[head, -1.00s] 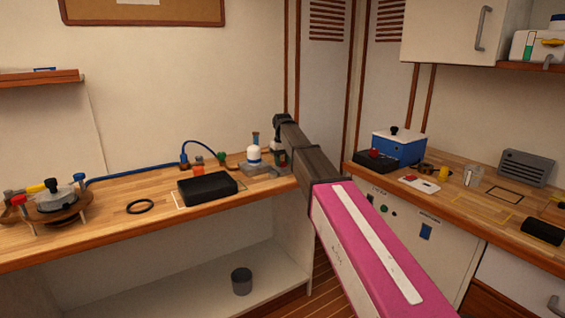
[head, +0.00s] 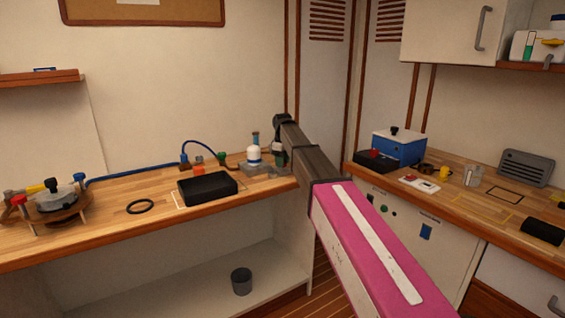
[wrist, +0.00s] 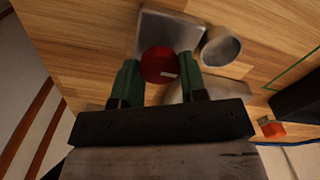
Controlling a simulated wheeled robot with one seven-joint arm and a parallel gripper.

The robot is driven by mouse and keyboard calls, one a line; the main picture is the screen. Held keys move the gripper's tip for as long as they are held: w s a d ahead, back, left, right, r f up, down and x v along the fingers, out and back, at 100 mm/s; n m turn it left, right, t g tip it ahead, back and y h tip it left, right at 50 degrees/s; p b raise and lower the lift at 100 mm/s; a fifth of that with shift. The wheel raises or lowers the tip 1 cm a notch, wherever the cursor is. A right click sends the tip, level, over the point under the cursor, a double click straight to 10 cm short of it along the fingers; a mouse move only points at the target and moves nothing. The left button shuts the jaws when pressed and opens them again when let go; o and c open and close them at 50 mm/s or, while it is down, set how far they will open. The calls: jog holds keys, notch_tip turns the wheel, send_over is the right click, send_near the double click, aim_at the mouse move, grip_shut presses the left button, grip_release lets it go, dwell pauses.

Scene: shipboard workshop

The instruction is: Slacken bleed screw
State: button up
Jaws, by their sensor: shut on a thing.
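A round red knob (wrist: 160,66) with a white mark sits on a grey metal block (wrist: 168,28) on the wooden bench; I take it for the bleed screw. My gripper (wrist: 158,72) has its green fingers on either side of the knob and is shut on it. In the head view my gripper (head: 281,157) is at the right end of the left bench, partly hidden by my arm. The knob cannot be made out there. A white and blue filter-like part (head: 253,155) stands just left of my gripper.
A round grey cup-like part (wrist: 221,47) stands close beside the block. On the left bench lie a black pad (head: 208,188), a black ring (head: 141,206) and a blue hose (head: 130,174). A blue box (head: 398,147) stands on the right bench.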

dwell(0.4)
jog(key=o, duration=0.9)
jog(key=shift+r, duration=0.1)
notch_tip(320, 180, up, 11)
jog(key=shift+f, duration=0.2)
